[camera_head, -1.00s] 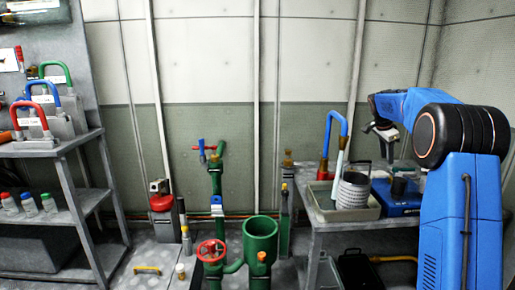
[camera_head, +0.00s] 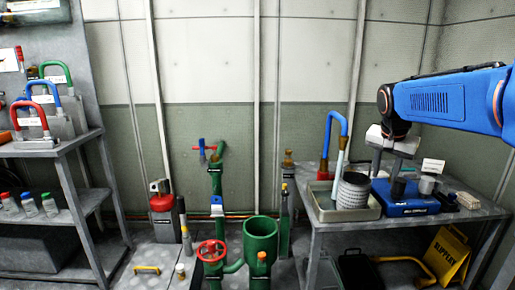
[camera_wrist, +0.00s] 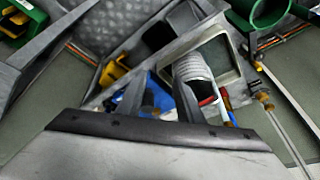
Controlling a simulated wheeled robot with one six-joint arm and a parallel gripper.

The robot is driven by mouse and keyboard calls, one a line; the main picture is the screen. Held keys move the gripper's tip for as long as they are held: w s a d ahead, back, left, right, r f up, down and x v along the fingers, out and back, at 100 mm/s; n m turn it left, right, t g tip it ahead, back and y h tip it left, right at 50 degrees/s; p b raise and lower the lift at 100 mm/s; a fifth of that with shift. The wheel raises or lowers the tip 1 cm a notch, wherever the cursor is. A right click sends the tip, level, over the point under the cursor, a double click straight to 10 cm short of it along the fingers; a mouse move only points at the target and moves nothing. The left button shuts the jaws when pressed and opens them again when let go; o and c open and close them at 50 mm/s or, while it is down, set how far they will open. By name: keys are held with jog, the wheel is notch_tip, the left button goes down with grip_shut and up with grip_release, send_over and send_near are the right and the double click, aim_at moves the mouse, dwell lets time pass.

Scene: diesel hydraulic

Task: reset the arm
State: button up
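My blue arm (camera_head: 450,100) enters from the right in the head view and reaches left over the right-hand table (camera_head: 400,232). My gripper (camera_head: 387,168) points down above the blue case (camera_head: 415,205) on that table. In the wrist view its two fingers (camera_wrist: 158,105) stand apart with nothing seen held between them. The blue case (camera_wrist: 153,97) shows behind the fingers, and the white ribbed cylinder (camera_wrist: 192,66) shows beyond them.
Green pipework with a red valve wheel (camera_head: 211,250) stands mid-floor. A shelf (camera_head: 75,145) is at left. A yellow sign (camera_head: 449,255) is under the table.

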jog(key=s+a+f+n, duration=0.3)
jog(key=s+f, duration=0.1)
jog(key=s, duration=0.6)
jog(key=s+a+f+n+y, duration=0.1)
jog(key=s+a+f+n, duration=0.2)
jog(key=s, duration=0.7)
jog(key=s+a+f+n+t+y, duration=0.1)
jog(key=s+a+f+n, duration=0.1)
jog(key=s+a+f, duration=0.2)
jog(key=s+f, duration=0.3)
jog(key=s, duration=0.4)
jog(key=shift+f+n, duration=0.25)
jog(key=shift+n, duration=0.15)
